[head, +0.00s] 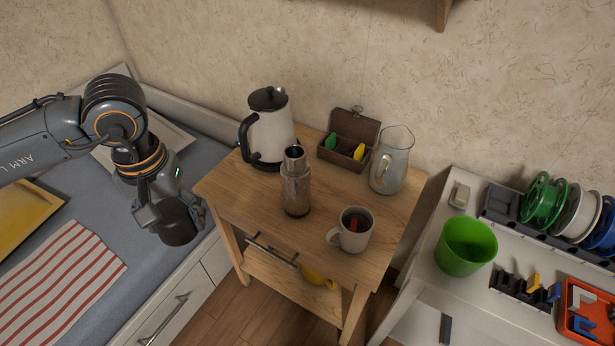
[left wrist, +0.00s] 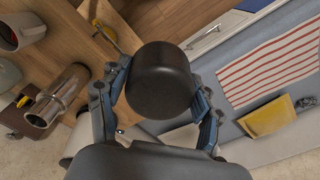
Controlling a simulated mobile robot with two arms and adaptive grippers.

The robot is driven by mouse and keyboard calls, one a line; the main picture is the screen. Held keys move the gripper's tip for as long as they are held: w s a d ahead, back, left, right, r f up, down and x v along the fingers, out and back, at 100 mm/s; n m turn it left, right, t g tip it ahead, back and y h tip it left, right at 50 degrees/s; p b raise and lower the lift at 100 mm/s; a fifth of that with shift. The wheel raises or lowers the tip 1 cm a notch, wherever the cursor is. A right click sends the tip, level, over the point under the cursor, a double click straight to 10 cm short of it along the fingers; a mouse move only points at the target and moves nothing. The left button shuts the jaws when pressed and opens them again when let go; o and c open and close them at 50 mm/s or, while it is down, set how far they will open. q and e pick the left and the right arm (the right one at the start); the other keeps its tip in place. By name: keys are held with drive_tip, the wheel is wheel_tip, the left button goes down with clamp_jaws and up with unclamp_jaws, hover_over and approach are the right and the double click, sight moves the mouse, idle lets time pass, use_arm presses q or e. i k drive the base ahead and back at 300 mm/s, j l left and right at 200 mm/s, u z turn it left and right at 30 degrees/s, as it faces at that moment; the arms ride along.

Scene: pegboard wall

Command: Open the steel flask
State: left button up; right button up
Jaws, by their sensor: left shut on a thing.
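The steel flask (head: 296,190) stands upright on the small wooden table, with its narrow bare neck at the top. It also shows in the left wrist view (left wrist: 62,92), on the left side. My left gripper (head: 168,203) is shut on a black cup-shaped lid (head: 178,224), held well to the left of the flask and apart from it. In the left wrist view the lid (left wrist: 160,75) sits between both fingers. Whether a stopper sits in the flask's neck is too small to tell. My right gripper is not in view.
On the wooden table (head: 227,196) stand a kettle (head: 272,132), an open box (head: 350,137), a glass pitcher (head: 391,162) and a mug (head: 352,231). A grey counter with a striped cloth (head: 58,277) lies left. A white bench with a green bucket (head: 465,247) is at right.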

sight(295, 169)
drive_tip(key=i+j+z, duration=0.15)
drive_tip(key=j+z, duration=0.5)
drive_tip(key=i+z, duration=0.1)
drive_tip(key=z, duration=0.9)
